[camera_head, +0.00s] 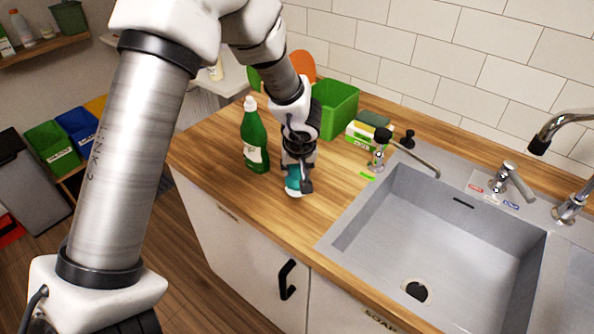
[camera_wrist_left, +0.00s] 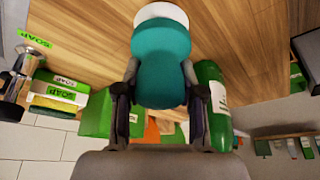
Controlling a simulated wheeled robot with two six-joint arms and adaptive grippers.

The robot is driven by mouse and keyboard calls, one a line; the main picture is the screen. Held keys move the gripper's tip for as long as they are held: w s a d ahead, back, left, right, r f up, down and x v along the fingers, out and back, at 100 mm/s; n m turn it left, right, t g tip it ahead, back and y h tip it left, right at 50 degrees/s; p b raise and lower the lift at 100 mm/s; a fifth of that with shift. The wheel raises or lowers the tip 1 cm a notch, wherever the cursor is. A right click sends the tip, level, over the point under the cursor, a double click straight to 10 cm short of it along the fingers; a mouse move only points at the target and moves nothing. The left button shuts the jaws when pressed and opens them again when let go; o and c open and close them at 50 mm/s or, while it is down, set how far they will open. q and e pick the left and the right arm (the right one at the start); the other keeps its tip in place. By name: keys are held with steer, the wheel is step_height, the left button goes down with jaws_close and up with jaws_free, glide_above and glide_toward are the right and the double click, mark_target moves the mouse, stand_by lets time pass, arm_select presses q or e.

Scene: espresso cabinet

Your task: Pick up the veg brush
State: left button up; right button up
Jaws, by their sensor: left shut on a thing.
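The veg brush (camera_head: 293,184) is teal with a white end and shows at the counter's front part, left of the sink. It fills the top middle of the left wrist view (camera_wrist_left: 162,62). My left gripper (camera_head: 298,176) points down at the brush and is shut on it, with one finger on each side in the wrist view (camera_wrist_left: 160,92). The gripper hides part of the brush in the head view. I cannot tell whether the brush touches the counter. My right gripper is not in view.
A green bottle (camera_head: 255,142) stands close left of the gripper. Behind are a green bin (camera_head: 338,108) and a soap-labelled holder (camera_head: 358,134). A soap dispenser (camera_head: 379,150) stands at the sink (camera_head: 440,225). Wooden counter (camera_head: 225,165) is clear at the front left.

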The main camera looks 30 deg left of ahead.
arm_select(q)
steer(key=s+d, duration=0.1)
steer(key=s, duration=0.1)
steer(key=s+d+b, duration=0.1)
steer(key=s, duration=0.1)
steer(key=s+b, duration=0.1)
steer(key=s, duration=0.1)
steer(key=shift+d+r, duration=0.1)
steer(key=shift+d, duration=0.3)
steer(key=s+d+r+b, duration=0.1)
steer(key=s+d, duration=0.3)
steer(key=s, duration=0.4)
steer(key=shift+s, duration=0.3)
